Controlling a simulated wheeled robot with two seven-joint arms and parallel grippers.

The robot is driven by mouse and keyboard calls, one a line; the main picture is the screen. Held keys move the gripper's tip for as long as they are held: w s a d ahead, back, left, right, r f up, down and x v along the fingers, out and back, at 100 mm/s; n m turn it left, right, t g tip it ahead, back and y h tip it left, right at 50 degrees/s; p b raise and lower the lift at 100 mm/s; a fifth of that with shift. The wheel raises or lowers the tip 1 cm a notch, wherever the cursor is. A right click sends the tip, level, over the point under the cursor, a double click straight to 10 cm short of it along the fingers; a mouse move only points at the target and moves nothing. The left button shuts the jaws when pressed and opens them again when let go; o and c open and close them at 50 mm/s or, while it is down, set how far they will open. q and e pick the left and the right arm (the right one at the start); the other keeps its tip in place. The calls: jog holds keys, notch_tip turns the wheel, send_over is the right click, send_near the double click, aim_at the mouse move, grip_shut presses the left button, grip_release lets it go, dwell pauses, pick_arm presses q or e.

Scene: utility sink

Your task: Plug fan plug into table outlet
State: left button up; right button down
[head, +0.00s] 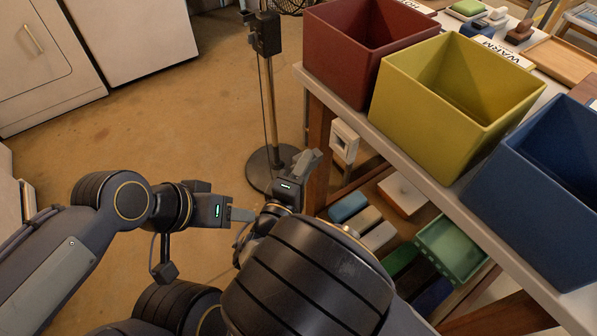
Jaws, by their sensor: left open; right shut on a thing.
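The table outlet (344,141) is a white box on the side of the wooden table leg, below the tabletop edge. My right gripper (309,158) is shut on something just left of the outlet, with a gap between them. The held thing is mostly hidden by the fingers; it may be the fan plug, but I cannot make out its shape or prongs. My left gripper (245,214) is open and empty, to the left of the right gripper.
Red (345,55), yellow (440,95) and blue (545,180) bins line the tabletop edge. The lower shelf holds several soap-like blocks and a green crate (450,245). White appliances (130,35) stand at the back left. The brown floor between is clear.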

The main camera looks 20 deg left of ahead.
aim_at(321, 159)
jog(key=shift+w+d+b, duration=0.65)
jog(key=shift+w+d, duration=0.7)
jog(key=shift+w, duration=0.25)
jog(key=shift+b, duration=0.55)
jog(key=shift+b, duration=0.3)
jog(key=shift+b, duration=0.35)
dwell(0.5)
jog(key=shift+w+d+b, duration=0.6)
jog(key=shift+w+d, duration=0.3)
jog(key=shift+w, duration=0.2)
dwell(0.4)
jog(key=c, duration=1)
grip_release()
jog(key=shift+o, duration=0.2)
